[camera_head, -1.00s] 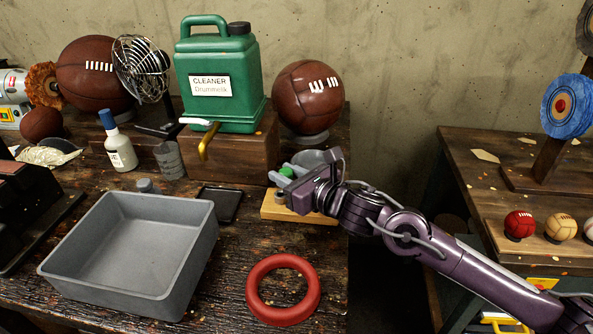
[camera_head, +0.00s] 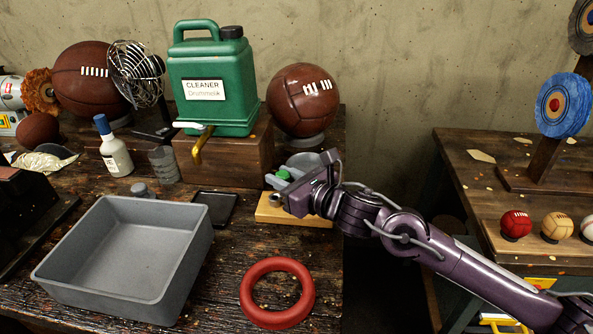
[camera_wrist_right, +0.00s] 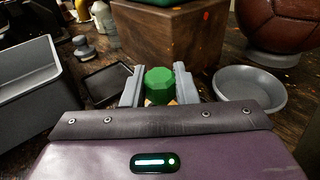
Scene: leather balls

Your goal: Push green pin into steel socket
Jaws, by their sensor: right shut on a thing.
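The green pin (camera_head: 283,176) is between the fingers of my right gripper (camera_head: 277,182), which is shut on it. In the right wrist view the pin's faceted green head (camera_wrist_right: 159,82) shows between the two grey fingers (camera_wrist_right: 159,90); its lower end is hidden. The steel socket (camera_head: 276,198) shows as a small grey ring on a light wooden block (camera_head: 300,217) near the table's right edge. My gripper is over the block, close to the socket. I cannot tell whether the pin touches the socket. My left gripper is not in view.
A grey bowl (camera_wrist_right: 250,88) stands right behind the block. A black tray (camera_head: 222,208) and a grey bin (camera_head: 125,265) lie to the left. A red ring (camera_head: 278,315) lies in front. A wooden box (camera_head: 225,160) with a green canister (camera_head: 213,90) stands behind.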

